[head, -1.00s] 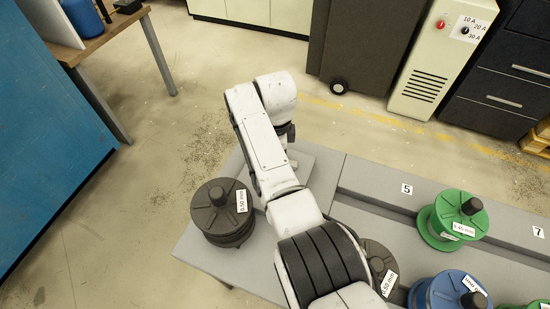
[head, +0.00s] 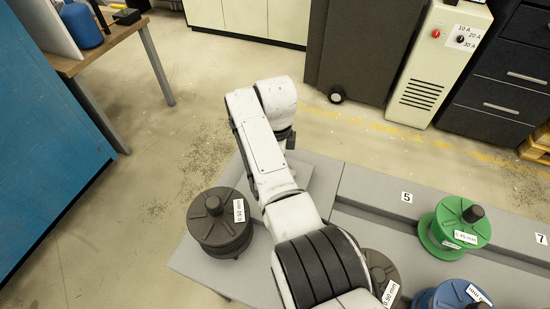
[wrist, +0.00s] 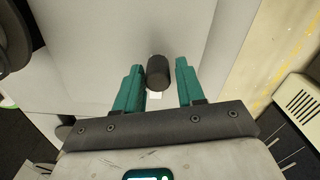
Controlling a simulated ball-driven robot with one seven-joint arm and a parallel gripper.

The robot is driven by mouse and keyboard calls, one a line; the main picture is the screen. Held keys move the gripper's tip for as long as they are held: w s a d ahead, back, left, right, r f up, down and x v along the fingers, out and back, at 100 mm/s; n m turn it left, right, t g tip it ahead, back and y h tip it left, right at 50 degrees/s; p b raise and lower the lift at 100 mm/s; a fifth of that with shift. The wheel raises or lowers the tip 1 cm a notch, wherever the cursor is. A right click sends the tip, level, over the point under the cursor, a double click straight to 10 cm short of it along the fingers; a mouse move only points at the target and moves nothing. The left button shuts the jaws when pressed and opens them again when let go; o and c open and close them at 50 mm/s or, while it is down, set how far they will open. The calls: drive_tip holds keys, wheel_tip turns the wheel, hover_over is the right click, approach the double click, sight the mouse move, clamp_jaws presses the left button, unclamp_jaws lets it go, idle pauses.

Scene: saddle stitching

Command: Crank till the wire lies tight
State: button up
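My gripper (wrist: 160,78) shows in the wrist view with two teal fingers, open. A short dark knob-like cylinder (wrist: 158,72) stands between the fingers, with a small gap on each side. It looks like a crank's knob, but I cannot see a crank arm clearly. A small white patch (wrist: 154,95) shows just below it. In the head view my arm reaches over the grey bench (head: 265,260) and hides the gripper and the knob. I can make out no wire in either view.
A dark spool (head: 219,222) labelled 0.50 mm stands on the bench left of my arm. Another dark spool (head: 380,272) is close on its right. Green (head: 455,228) and blue (head: 450,296) spools sit further right. A cream machine (head: 435,70) stands behind on the floor.

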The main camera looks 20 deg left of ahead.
drive_tip(key=shift+o, duration=1)
drive_tip(key=shift+s+a, duration=0.1)
wheel_tip(320, 180, up, 11)
drive_tip(key=shift+f, duration=0.15)
idle(0.6)
